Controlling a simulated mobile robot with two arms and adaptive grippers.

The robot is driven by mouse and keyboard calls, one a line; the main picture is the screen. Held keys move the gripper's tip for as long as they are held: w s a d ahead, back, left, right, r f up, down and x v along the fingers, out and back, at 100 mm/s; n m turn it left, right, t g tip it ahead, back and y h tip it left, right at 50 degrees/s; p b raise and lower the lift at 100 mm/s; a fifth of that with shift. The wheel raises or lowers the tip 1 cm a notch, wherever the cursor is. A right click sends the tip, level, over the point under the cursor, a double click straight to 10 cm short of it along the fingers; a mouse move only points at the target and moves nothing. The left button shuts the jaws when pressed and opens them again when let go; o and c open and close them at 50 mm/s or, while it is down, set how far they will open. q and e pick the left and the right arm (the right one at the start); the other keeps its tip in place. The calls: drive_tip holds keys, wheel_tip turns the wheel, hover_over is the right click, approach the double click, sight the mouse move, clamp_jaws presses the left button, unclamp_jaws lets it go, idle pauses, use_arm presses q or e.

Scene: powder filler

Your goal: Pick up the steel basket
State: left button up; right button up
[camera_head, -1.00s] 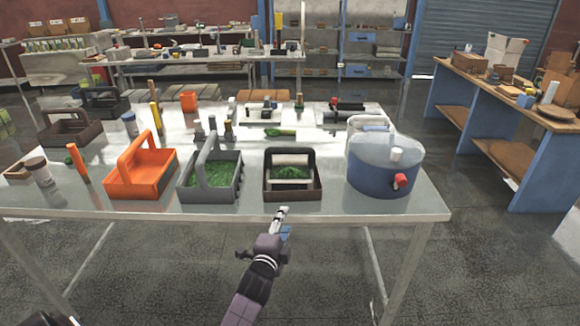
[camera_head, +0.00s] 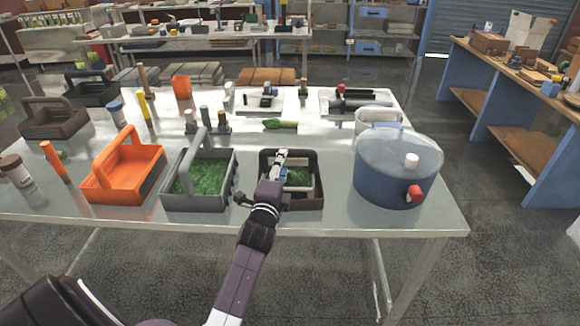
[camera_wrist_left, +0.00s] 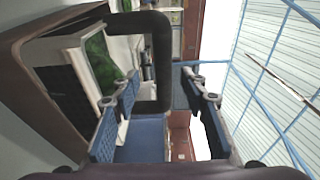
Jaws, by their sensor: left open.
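A dark tray-like basket (camera_head: 310,202) with a raised dark handle stands at the front of the table, with green contents and a pale inner bar. My left gripper (camera_head: 280,157) is open over it, near the handle. In the left wrist view, the basket's brown wall (camera_wrist_left: 25,55) is at left. Its dark handle (camera_wrist_left: 163,65) shows in the gap between my open fingers (camera_wrist_left: 163,88), apart from both. A grey basket (camera_head: 200,200) with green contents stands to the left. I cannot tell from looks which one is steel. My right gripper is not in view.
An orange basket (camera_head: 125,190) stands left of the grey one. A blue pot (camera_head: 385,185) with a clear lid and red tap is close at right. Bottles and a green item (camera_head: 280,124) are behind. The metal table's (camera_head: 340,218) front edge is clear.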

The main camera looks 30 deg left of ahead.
use_arm(q)
drive_tip(key=x, duration=0.1)
drive_tip(key=p+x, duration=0.1)
drive_tip(key=x, duration=0.1)
drive_tip(key=p+x, duration=0.1)
drive_tip(key=x, duration=0.1)
drive_tip(key=shift+w+d+r, duration=0.25)
drive_tip(key=shift+w+a, duration=0.15)
drive_tip(key=shift+w, duration=0.15)
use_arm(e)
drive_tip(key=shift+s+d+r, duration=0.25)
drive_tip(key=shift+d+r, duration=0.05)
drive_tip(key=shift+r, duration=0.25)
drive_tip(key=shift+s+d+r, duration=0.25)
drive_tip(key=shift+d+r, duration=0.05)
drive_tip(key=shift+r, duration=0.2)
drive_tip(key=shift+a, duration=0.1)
use_arm(q)
drive_tip(key=shift+c, duration=0.7)
drive_tip(key=c, duration=0.5)
clamp_jaws()
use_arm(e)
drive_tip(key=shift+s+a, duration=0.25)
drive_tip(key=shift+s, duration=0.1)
